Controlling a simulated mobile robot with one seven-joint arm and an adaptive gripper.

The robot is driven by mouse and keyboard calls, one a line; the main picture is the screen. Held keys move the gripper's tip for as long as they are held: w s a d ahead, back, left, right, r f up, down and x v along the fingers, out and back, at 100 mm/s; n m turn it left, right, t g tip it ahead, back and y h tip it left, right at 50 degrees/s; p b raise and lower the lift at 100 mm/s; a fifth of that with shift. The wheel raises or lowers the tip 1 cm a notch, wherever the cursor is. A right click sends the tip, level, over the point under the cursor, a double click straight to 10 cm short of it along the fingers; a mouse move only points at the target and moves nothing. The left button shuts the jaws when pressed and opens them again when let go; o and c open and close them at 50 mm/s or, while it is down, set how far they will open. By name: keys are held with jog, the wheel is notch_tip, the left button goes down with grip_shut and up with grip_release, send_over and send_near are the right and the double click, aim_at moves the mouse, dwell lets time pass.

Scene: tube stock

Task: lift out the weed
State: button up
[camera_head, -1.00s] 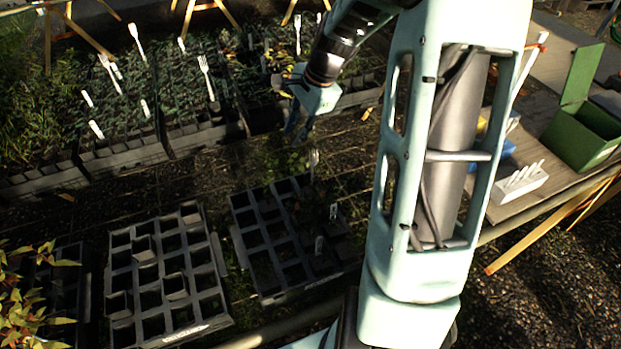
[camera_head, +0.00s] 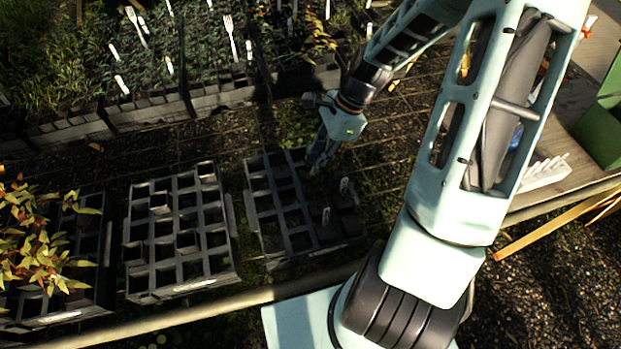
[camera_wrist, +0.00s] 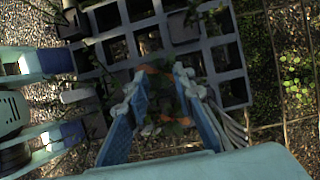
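My gripper (camera_head: 316,165) points down at the back right part of the right-hand dark tube crate (camera_head: 252,222). In the wrist view my gripper (camera_wrist: 160,80) shows two blue fingers standing apart. A small plant with green leaves and orange-red parts (camera_wrist: 168,108) shows between and below them. I cannot tell whether this plant is the weed, and the fingers do not visibly press on it. The crate also shows in the wrist view (camera_wrist: 122,28), with mostly empty-looking square cells. In the head view my gripper hides the plant.
A second crate (camera_head: 182,290) stands to the left, and a leafy yellow-red plant (camera_head: 40,235) at far left. Planted trays (camera_head: 150,112) line the back. A wooden bench (camera_head: 550,195) stands right, with a green box (camera_head: 602,125).

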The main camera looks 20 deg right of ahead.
aim_at(310, 180)
jog(key=shift+x, duration=2.2)
jog(key=shift+d, duration=0.1)
jog(key=shift+c, duration=0.3)
grip_shut()
